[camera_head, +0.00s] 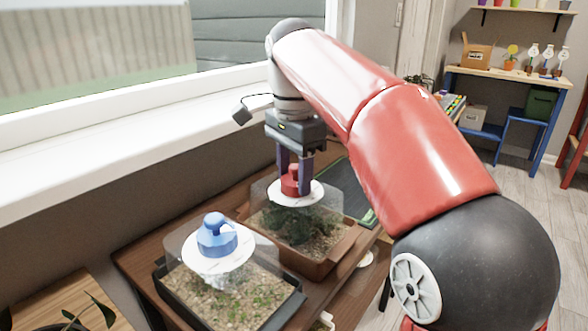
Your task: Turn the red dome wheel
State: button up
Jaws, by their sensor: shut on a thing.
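The red dome wheel (290,181) is a red knob on a white disc (304,194) on top of a clear dome. The dome stands over a brown planter tray (318,262) with soil and dark green plants. My gripper (295,178) points down from above, with its fingers on both sides of the red knob, shut on it. The fingers cover part of the knob. A second dome nearer the camera carries a blue wheel (216,236) on a white disc, over a black tray (262,320) with soil and small plants.
The trays stand on a brown wooden table (150,258) beside a white window sill (90,160). A dark green mat (352,190) lies behind the brown tray. A leafy plant (85,318) is at the lower left. Shelves with pots and a workbench (510,76) stand far right.

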jog(key=shift+r+n+p, duration=0.2)
jog(key=shift+n+p, duration=0.3)
jog(key=shift+n, duration=0.2)
jog(key=shift+f+n+p, duration=0.15)
jog(key=shift+n+p, duration=0.25)
jog(key=shift+n, duration=0.8)
jog(key=n, duration=0.5)
jog(key=shift+d, duration=0.1)
jog(key=shift+n, duration=0.3)
jog(key=o, duration=1)
jog(key=shift+r, duration=3.85)
